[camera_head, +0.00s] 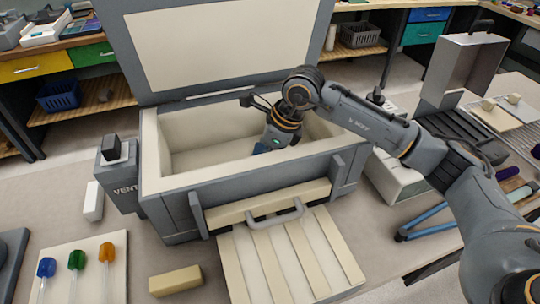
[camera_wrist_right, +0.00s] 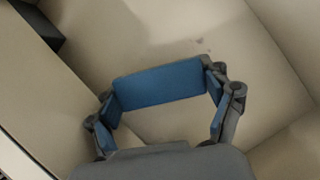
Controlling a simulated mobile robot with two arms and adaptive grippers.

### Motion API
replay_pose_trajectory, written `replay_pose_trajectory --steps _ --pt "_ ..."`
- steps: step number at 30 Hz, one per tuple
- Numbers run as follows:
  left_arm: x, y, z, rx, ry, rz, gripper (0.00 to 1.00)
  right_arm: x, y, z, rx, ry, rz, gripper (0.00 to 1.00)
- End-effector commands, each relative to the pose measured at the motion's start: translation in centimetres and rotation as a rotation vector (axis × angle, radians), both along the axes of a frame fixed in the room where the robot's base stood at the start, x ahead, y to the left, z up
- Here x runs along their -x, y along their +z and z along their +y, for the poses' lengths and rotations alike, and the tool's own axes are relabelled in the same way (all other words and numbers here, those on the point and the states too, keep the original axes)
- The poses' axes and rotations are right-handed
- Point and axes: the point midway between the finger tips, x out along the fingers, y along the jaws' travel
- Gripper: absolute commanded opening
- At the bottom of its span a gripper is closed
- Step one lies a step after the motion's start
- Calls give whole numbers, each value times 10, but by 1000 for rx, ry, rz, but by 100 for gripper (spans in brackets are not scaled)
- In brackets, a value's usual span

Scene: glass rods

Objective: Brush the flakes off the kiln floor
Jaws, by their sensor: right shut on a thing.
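The open kiln (camera_head: 180,197) stands in the middle of the head view, its lid (camera_head: 220,40) raised behind it. My right gripper (camera_head: 268,143) reaches down into the kiln. In the right wrist view the right gripper (camera_wrist_right: 163,92) is shut on a blue block (camera_wrist_right: 160,88), which spans between its fingertips and is likely the brush; no bristles show. The pale kiln floor (camera_wrist_right: 165,45) lies beyond the block, with a small dark speck (camera_wrist_right: 200,41) and a faint grey smudge on it. Part of the floor is hidden by the gripper. My left gripper is not in view.
The kiln's walls rise around my right gripper. A VENT box (camera_head: 118,185) is at the kiln's left side. A slatted pale panel (camera_head: 285,255) lies in front. Several coloured glass pieces lie on a board (camera_head: 85,255) at lower left. A tan block (camera_head: 176,281) sits nearby.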

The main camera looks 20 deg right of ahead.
Motion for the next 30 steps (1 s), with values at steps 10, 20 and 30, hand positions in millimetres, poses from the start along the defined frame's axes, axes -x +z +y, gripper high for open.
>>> replay_pose_trajectory --steps 10,20,30 --pt "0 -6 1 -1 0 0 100 3 -8 23 7 0 15 36" --pt "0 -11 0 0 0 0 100 3 -7 43 9 0 14 30" --pt "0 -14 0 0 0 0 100 3 -5 59 10 -2 12 30"
